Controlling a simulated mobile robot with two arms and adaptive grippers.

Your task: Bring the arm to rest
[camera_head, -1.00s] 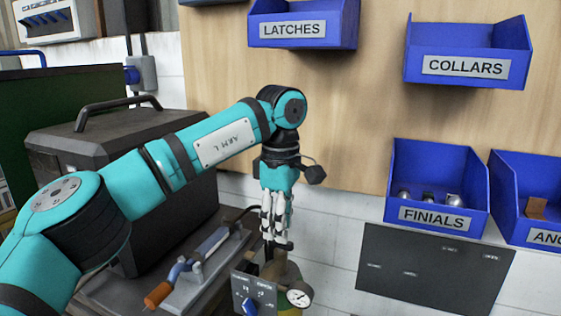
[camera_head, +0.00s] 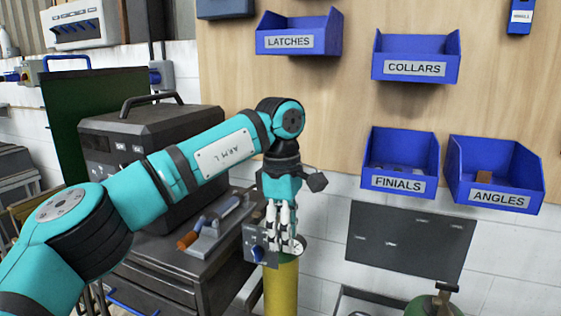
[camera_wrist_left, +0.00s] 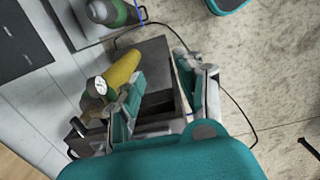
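My right gripper is not in view.
A dark cart (camera_head: 165,262) carries a black case (camera_head: 150,140) and an orange-handled tool (camera_head: 215,228) beside the arm. Blue bins, including FINIALS (camera_head: 400,165) and ANGLES (camera_head: 495,172), hang on the wooden wall panel. A green cylinder (camera_head: 432,305) stands lower right. The wrist view shows open floor (camera_wrist_left: 270,75).

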